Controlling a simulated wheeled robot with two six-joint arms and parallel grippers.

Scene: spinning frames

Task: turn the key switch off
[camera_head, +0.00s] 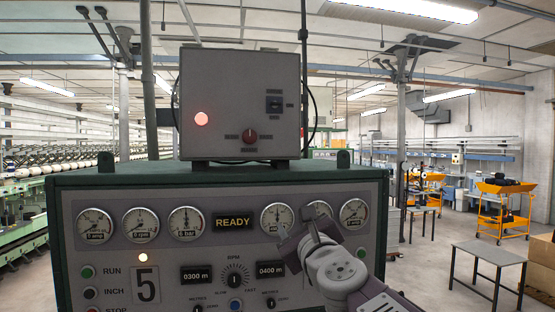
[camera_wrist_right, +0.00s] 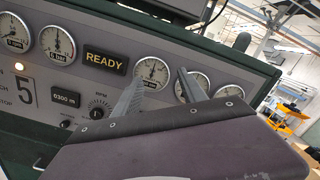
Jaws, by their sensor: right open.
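A grey control box (camera_head: 240,105) stands on top of the green machine cabinet. My right gripper (camera_head: 299,228) is open and empty, below the box and in front of the gauge row. Its two fingers also show in the right wrist view (camera_wrist_right: 160,88), apart. My left gripper is not in view.
The cabinet panel (camera_head: 205,255) carries several gauges, a READY display (camera_head: 233,222), a speed dial (camera_head: 235,276) and buttons at the left. Dark cables run beside the box. A grey table (camera_head: 490,255) and orange carts (camera_head: 503,205) stand at the right, with open floor between.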

